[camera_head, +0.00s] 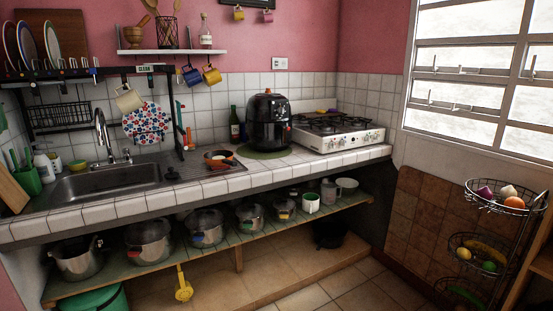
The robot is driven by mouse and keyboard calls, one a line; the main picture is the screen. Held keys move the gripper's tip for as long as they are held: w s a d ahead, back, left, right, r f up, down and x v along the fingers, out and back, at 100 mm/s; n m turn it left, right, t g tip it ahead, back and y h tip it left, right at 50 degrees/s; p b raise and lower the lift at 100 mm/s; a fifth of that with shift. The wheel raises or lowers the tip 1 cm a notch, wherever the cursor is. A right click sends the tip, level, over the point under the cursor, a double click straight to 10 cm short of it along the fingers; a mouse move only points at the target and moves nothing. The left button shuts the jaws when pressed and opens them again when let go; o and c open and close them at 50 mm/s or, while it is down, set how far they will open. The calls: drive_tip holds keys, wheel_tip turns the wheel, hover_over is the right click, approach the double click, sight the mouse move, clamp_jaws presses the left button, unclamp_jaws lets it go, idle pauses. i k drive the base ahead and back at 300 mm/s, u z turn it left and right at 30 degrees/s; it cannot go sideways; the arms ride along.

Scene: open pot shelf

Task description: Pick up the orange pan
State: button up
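A small orange pan (218,157) sits on the tiled counter, on or beside the ribbed drainboard to the right of the sink. It is small in the picture, and I cannot make out its handle clearly. My gripper is not in view.
The sink (105,182) is to the pan's left, with a tall faucet (102,130). A black air fryer (269,122) and a white stove (330,131) stand to its right. Several pots (149,242) fill the open shelf (240,238) below. A wire fruit rack (505,205) stands at right.

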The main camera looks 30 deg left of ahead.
sight(207, 157)
drive_tip(key=z, duration=0.1)
drive_tip(key=i, duration=1.5)
drive_tip(key=u, duration=0.6)
drive_tip(key=i, duration=1.05)
drive_tip(key=u, duration=1.05)
drive_tip(key=i, duration=0.55)
drive_tip(key=u, duration=0.35)
